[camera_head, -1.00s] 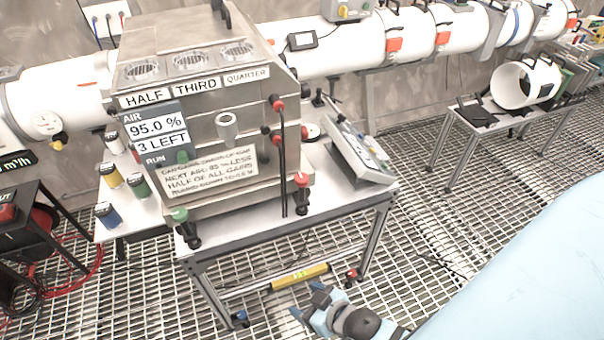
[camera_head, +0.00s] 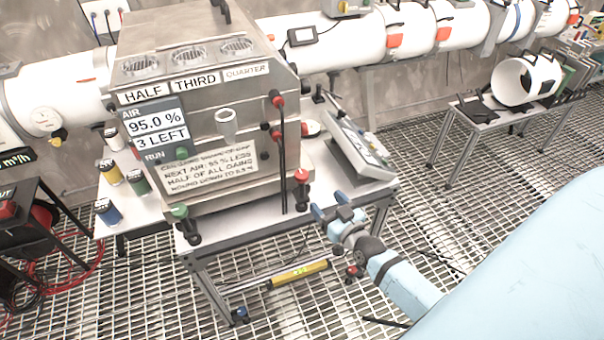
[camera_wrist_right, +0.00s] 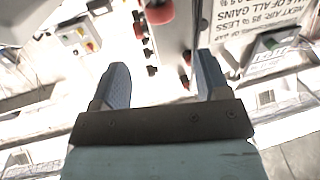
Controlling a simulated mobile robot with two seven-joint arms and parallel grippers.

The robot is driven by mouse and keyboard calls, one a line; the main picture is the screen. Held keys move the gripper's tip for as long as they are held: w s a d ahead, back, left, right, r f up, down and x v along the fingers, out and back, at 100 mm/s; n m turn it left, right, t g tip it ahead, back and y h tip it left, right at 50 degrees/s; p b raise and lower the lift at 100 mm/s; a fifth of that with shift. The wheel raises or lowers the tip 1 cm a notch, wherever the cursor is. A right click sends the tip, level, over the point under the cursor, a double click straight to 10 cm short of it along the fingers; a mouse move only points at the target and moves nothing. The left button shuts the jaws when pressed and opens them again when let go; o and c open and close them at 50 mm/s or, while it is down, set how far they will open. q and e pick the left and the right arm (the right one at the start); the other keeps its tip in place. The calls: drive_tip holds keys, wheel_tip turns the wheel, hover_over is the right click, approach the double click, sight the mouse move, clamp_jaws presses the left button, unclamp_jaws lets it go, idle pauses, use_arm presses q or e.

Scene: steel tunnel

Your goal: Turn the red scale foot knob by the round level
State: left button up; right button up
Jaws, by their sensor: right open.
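A steel machine (camera_head: 210,110) with a text display stands on a small table (camera_head: 290,218). A red foot knob (camera_head: 302,175) on a black foot is at its front right corner. A green foot knob (camera_head: 179,211) is at its front left corner. A small round disc (camera_head: 311,128), possibly the round level, is partly hidden behind the right side. My right gripper (camera_head: 329,206) is open and empty, below and right of the red foot knob, apart from it. In the right wrist view the open fingers (camera_wrist_right: 163,78) point toward a large red knob (camera_wrist_right: 160,11) at the top edge.
A tilted panel box (camera_head: 356,151) lies on the table's right side. Red-balled rods (camera_head: 282,155) stand upright along the machine's front right. Several small jars (camera_head: 110,172) stand at the left. A yellow level bar (camera_head: 299,274) is low under the table.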

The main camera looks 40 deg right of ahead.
sight(306, 179)
drive_tip(key=w, duration=0.6)
drive_tip(key=w+p, duration=0.1)
drive_tip(key=w, duration=0.5)
drive_tip(key=shift+w+d+p, duration=0.2)
drive_tip(key=shift+w+p, duration=0.05)
drive_tip(key=shift+p, duration=0.05)
drive_tip(key=c, duration=0.9)
